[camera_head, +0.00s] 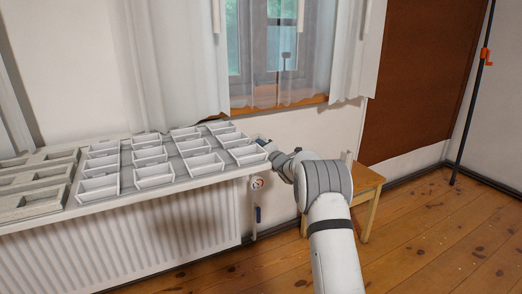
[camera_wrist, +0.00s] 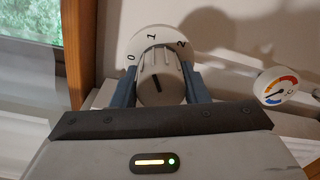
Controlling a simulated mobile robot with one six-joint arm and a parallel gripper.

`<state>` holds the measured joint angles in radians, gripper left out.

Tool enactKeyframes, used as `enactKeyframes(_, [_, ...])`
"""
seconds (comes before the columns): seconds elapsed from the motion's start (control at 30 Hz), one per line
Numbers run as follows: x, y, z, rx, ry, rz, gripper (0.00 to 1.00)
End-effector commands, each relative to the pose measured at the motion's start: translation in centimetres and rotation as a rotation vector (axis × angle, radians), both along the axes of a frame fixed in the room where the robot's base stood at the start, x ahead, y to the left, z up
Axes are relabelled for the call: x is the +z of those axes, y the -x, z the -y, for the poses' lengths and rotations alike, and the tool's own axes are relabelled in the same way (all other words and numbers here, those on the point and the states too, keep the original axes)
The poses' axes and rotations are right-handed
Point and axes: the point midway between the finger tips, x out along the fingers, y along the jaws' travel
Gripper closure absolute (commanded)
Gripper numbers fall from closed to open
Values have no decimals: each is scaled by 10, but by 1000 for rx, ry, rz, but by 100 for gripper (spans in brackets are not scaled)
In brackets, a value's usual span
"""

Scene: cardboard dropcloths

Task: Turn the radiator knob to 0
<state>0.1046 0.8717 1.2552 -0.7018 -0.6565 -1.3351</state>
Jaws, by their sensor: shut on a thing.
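My gripper (camera_wrist: 160,88) is shut on the knob, one blue-grey finger on each side. In the head view my gripper (camera_head: 266,142) is at the right end of the radiator shelf, and the knob cannot be made out.
A round coloured gauge (camera_wrist: 276,86) is right of the knob. The white radiator (camera_head: 150,240) stands under a shelf (camera_head: 130,188) bearing several white trays. A red-and-white round fitting (camera_head: 257,183) is below my gripper. A wooden stool (camera_head: 368,190) stands behind my arm.

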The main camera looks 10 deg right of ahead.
Motion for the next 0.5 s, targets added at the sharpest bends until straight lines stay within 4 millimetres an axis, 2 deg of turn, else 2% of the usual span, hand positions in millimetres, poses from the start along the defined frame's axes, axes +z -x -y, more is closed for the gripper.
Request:
enactKeyframes(0.03, [-3, 1, -6, 10, 45, 11, 82])
enactKeyframes(0.5, [-5, 1, -6, 10, 467, 150, 82])
